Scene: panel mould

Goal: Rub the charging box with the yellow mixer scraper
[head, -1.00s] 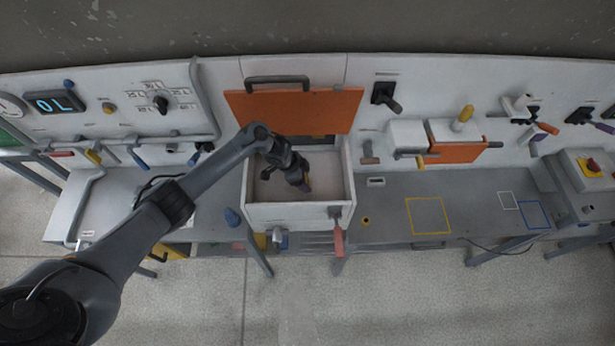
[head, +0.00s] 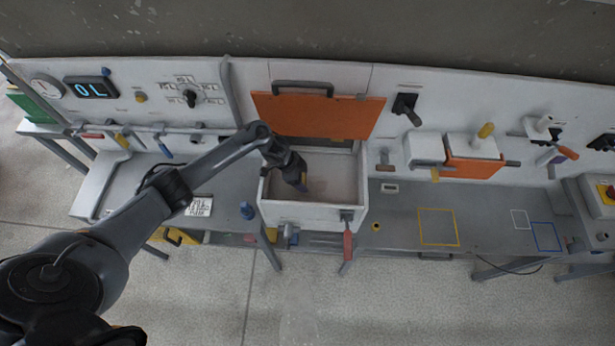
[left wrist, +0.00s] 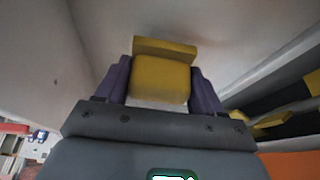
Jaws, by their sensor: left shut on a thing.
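My left gripper (head: 303,186) reaches down into the open white charging box (head: 312,215), whose orange lid (head: 318,114) stands raised at the back. In the left wrist view, the purple fingers of my left gripper (left wrist: 162,85) are shut on the yellow mixer scraper (left wrist: 160,78). The scraper is close to the box's pale inner surface; I cannot tell whether it touches. In the head view the scraper is mostly hidden by the gripper. My right gripper is not in view.
A red handle (head: 348,246) hangs at the box's front right. To the right, a smaller unit with an orange front (head: 473,167) sits on the panel. The bench around the yellow square (head: 438,227) is clear.

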